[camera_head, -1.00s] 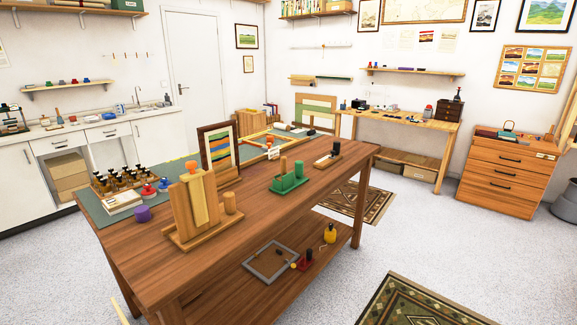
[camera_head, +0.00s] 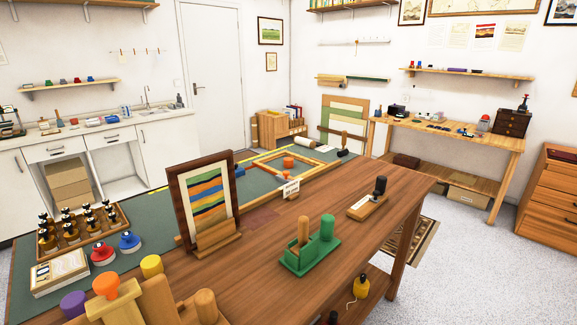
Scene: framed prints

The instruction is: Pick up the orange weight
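Two orange things show. A small orange piece (camera_head: 288,163), perhaps knobbed like a weight, stands at the light wooden frame (camera_head: 262,169) on the green mat, towards the table's far end. An orange round piece (camera_head: 106,285) shows at the bottom left, at the top of a wooden stand (camera_head: 118,306) cut by the picture edge. I cannot tell for certain which is the orange weight. A red weight (camera_head: 103,253) and a blue weight (camera_head: 129,242) stand on the mat at the left. Neither of my grippers is in view.
A framed striped print (camera_head: 207,204) stands upright mid-table. A green holder (camera_head: 309,253) and a wooden block with a dark knob (camera_head: 370,204) stand to the right. A tray of dark-topped stamps (camera_head: 82,232) is at the left. Bare wood (camera_head: 262,285) lies in front.

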